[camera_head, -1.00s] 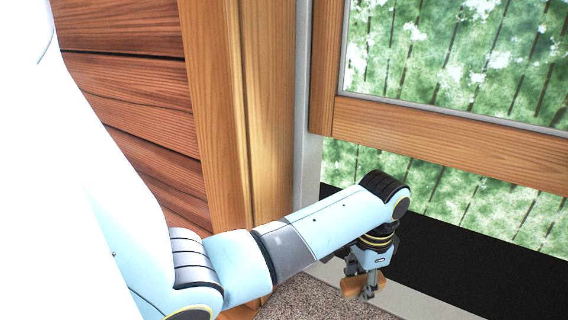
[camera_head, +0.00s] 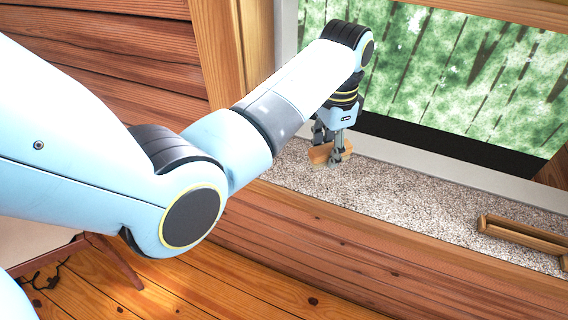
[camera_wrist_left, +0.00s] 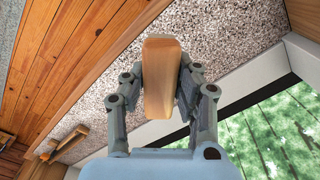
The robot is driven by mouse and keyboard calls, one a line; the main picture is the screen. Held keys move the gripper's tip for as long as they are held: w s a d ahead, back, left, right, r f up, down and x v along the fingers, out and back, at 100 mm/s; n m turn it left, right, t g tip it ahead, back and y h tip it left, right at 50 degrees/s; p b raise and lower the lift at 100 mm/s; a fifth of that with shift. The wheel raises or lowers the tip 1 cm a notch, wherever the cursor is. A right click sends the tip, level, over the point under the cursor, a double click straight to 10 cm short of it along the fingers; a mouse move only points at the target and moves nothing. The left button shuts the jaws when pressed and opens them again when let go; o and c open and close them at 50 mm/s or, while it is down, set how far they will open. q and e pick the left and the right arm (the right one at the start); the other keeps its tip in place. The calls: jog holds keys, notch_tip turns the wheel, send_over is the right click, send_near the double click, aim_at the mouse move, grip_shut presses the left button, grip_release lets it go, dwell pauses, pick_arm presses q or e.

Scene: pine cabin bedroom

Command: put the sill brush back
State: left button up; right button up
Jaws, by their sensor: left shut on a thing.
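The sill brush (camera_head: 321,153) shows its tan wooden body, low over the speckled window sill (camera_head: 400,187) at its left part. My left gripper (camera_head: 333,150) points down and is shut on it. In the left wrist view the brush (camera_wrist_left: 161,75) lies between the two fingers of the gripper (camera_wrist_left: 160,95). I cannot tell whether the brush touches the sill. Its bristles are not visible. My right gripper is not in view.
A wooden tray or holder (camera_head: 524,234) with raised edges lies on the sill at the right. The sill between it and the brush is bare. The window frame (camera_head: 440,165) runs behind. Below are the plank wall (camera_head: 330,245) and wooden floor (camera_head: 205,290).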

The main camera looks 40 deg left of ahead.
pick_arm(q)
send_over(287, 175)
jog(key=f, duration=0.5)
jog(key=shift+w+d+f+b, duration=0.1)
jog(key=shift+d+f+b, duration=0.15)
jog(key=shift+b, duration=0.15)
jog(key=shift+a+f, duration=0.15)
jog(key=shift+a, duration=0.15)
jog(key=shift+f+b, duration=0.55)
jog(key=shift+f, duration=1.45)
jog(key=shift+f, duration=0.1)
jog(key=o, duration=1)
